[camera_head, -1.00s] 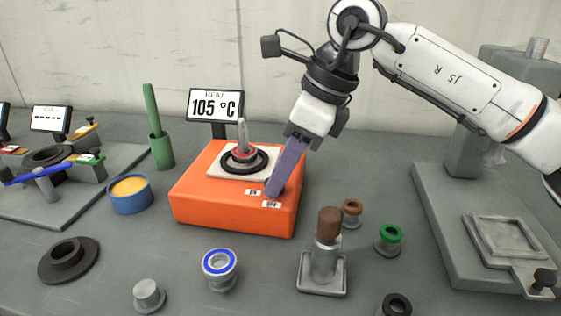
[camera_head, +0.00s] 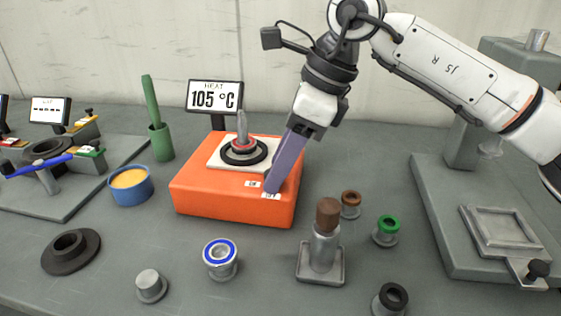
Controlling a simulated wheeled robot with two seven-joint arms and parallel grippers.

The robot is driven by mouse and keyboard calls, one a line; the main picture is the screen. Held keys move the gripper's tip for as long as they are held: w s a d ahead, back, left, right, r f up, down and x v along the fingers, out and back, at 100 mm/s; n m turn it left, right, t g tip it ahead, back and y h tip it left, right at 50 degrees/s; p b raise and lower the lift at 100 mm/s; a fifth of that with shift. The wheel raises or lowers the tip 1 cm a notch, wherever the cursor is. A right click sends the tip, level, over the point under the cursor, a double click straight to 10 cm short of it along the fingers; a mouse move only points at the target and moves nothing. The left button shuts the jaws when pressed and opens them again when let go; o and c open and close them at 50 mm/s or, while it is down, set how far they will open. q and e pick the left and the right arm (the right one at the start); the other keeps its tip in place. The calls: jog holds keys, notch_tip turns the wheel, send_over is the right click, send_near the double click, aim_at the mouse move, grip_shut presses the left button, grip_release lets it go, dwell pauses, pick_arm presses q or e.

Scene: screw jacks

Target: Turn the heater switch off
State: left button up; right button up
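The heater is an orange box (camera_head: 225,205) in the middle of the bench. A white plate with a dark ring and a metal pin (camera_head: 243,150) sits on its top. Two small white labels lie near its front right top edge: one label (camera_head: 252,184) is clear, the other (camera_head: 271,196) is partly covered. My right gripper (camera_head: 271,189) points down at this corner, its purple fingers seeming together, with the tips at or just above the covered label. The switch itself is hidden or too small to tell. The heat display (camera_head: 214,95) reads 105 °C. My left gripper is not in view.
A blue cup (camera_head: 131,196) and green holder (camera_head: 160,142) stand left of the heater. In front are a blue-ringed part (camera_head: 220,254), a black flanged ring (camera_head: 71,251) and a brown-handled stamp (camera_head: 322,250). A grey press (camera_head: 440,205) stands at right.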

jog(key=v, duration=1)
jog(key=shift+r+p, duration=0.2)
jog(key=shift+p, duration=0.15)
